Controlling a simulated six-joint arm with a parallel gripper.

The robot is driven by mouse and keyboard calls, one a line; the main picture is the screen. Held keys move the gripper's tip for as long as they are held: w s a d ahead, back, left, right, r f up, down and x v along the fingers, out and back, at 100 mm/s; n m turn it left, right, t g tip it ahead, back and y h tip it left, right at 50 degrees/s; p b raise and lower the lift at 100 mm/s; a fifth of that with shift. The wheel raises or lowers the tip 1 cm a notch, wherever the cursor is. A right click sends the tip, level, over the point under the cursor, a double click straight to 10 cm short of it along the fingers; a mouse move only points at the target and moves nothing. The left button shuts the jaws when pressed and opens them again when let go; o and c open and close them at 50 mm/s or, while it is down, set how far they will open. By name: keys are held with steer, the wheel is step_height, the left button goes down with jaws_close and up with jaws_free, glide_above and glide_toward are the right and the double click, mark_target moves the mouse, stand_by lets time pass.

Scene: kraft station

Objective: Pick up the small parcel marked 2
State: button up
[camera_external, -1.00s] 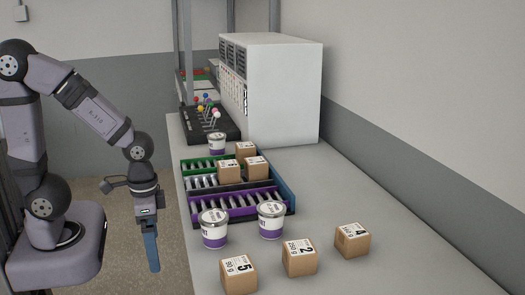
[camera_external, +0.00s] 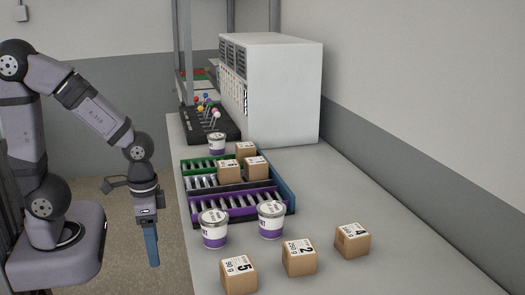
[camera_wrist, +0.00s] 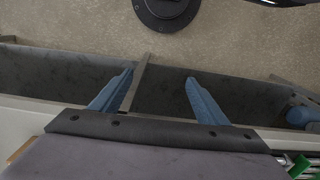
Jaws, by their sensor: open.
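The parcel marked 2 (camera_external: 300,257) is a small brown box with a white label on top. It sits on the grey table near the front, between the parcel marked 5 (camera_external: 239,273) and the parcel marked 4 (camera_external: 352,240). My gripper (camera_external: 153,262) hangs to the left of the table edge in the external view, well apart from the parcels. Its blue fingers point down. In the wrist view the two blue fingers of my gripper (camera_wrist: 153,92) are spread with nothing between them. The parcel marked 2 does not show there.
Two white and purple tubs (camera_external: 214,229) stand behind the parcels. Roller lanes, one with purple dividers (camera_external: 236,204), lie further back with several more boxes. A white cabinet (camera_external: 290,95) stands at the rear. The table's right front is clear.

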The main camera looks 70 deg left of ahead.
steer(key=w+d+r+t+p, duration=0.1)
steer(key=w+r, duration=0.2)
steer(key=w+d+r+n+t+p, duration=0.1)
steer(key=w+r, duration=0.1)
steer(key=r, duration=0.1)
steer(key=w+d+r+n+p, duration=0.1)
steer(key=w+d+r+p, duration=0.1)
steer(key=w+r, duration=0.1)
steer(key=shift+w+r+t+h, duration=0.3)
steer(key=shift+r+t, duration=0.1)
steer(key=shift+r, duration=0.15)
steer(key=w+d+r+n+t+h+p, duration=0.1)
steer(key=w+d+r+t+p, duration=0.1)
steer(key=w+d+r, duration=0.5)
steer(key=m+t+h+b, duration=0.2)
steer(key=t, duration=0.1)
glide_toward(286, 250)
steer(key=d+f+t+b, duration=0.1)
steer(key=d+f+t, duration=0.1)
steer(key=w+d+f+m+t+y+b, duration=0.1)
steer(key=d+f, duration=0.1)
steer(key=shift+w+f+t, duration=0.1)
steer(key=shift+f+t, duration=0.2)
steer(key=shift+t, duration=0.1)
steer(key=shift+w+a+f+t+y, duration=0.1)
steer(key=shift+a+f+t+y, duration=0.1)
steer(key=shift+t+y, duration=0.1)
steer(key=shift+a+f+m+t+y+b, duration=0.1)
steer(key=shift+a+m+t+y+b, duration=0.3)
steer(key=shift+a+m+t+y, duration=0.15)
